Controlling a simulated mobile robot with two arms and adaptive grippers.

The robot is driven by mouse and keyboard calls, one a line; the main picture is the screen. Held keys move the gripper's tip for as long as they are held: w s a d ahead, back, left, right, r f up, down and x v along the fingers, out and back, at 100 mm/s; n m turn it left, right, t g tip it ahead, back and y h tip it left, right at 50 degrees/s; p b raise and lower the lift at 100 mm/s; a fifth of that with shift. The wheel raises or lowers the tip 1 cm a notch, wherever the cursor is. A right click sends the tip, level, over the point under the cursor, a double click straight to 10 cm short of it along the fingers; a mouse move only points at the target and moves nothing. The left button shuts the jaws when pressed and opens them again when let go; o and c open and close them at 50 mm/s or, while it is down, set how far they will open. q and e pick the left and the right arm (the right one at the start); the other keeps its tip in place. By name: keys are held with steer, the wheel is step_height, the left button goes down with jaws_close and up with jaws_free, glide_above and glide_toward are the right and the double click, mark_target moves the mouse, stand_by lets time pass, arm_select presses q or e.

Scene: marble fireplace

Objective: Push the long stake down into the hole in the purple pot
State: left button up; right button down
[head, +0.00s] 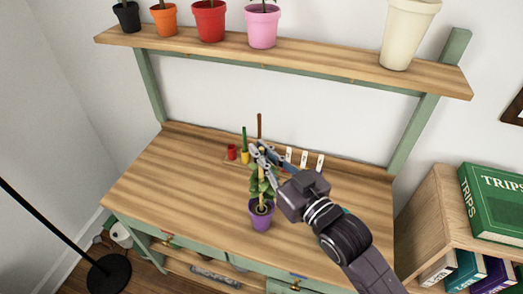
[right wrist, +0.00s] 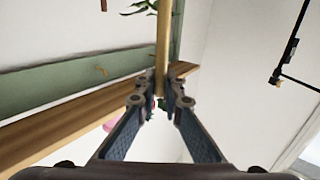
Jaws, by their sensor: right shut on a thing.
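The purple pot (head: 261,219) stands upright near the front edge of the wooden bench top, with a green leafy plant (head: 257,188) in it. A long pale stake (head: 262,174) stands about upright over the plant; it also shows in the right wrist view (right wrist: 164,40). My right gripper (head: 259,156) is shut on the stake above the pot; its fingers (right wrist: 161,84) close around it. Leaves cover the stake's lower part, so I cannot tell how far it is in the hole. My left gripper is not in view.
Behind the gripper are a small red cup (head: 231,152), a green-and-yellow tool (head: 244,148), a thin brown stick (head: 260,124) and white labels (head: 304,159). A shelf (head: 290,62) with several pots crosses above. The bench's left side is clear.

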steer(key=shift+f, duration=0.7)
steer(key=c, duration=2)
jaws_free()
steer(key=v, duration=1.2)
steer(key=shift+r, duration=0.1)
